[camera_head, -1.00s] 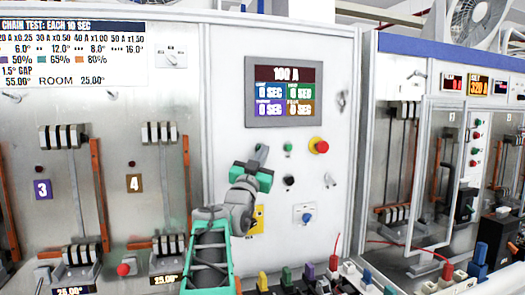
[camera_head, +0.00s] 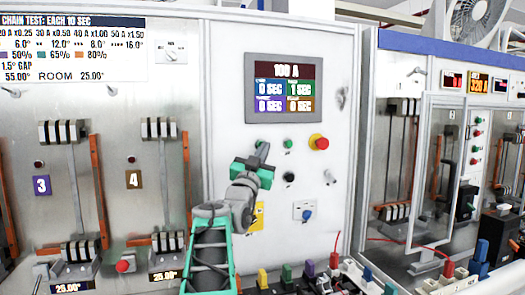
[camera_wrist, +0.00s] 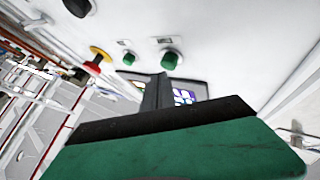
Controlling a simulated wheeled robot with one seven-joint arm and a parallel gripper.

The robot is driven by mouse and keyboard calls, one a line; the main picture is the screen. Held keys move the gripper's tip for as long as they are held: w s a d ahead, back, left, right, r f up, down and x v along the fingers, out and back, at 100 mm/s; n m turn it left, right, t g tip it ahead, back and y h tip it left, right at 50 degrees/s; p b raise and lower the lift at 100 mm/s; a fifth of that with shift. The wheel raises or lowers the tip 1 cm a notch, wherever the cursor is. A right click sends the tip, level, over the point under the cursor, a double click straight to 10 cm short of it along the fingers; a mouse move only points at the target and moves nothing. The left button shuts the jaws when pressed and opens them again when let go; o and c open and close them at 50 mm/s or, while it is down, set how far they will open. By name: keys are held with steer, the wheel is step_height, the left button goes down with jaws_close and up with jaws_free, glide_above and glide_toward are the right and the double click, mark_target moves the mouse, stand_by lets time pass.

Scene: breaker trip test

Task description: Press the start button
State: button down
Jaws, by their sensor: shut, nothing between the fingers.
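Two green buttons sit side by side on the white control panel under the screen. The left one (camera_head: 259,142) is partly covered by my gripper (camera_head: 263,150); the right one (camera_head: 288,143) is clear. Their labels are too small to read, so I cannot tell which is the start button. In the wrist view, the nearer green button (camera_wrist: 172,59) is just beyond my shut fingertips (camera_wrist: 160,78), and the other green button (camera_wrist: 129,58) is farther left. My gripper is shut and empty. I cannot tell whether its tips touch the nearer button.
A red mushroom button (camera_head: 320,142) on a yellow ring is right of the green ones. A black knob (camera_head: 289,177) and a blue knob (camera_head: 307,215) sit below. The screen (camera_head: 284,88) is above. Several coloured plugs stand along the bottom edge.

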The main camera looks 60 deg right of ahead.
steer(key=shift+s+a, duration=0.15)
steer(key=shift+a, duration=0.05)
steer(key=shift+s+f, duration=0.1)
steer(key=s+a+b, duration=0.1)
steer(key=b, duration=0.1)
steer(key=s+a+b, duration=0.2)
steer(key=shift+s+a, duration=0.2)
steer(key=shift+a, duration=0.05)
stand_by(0.7)
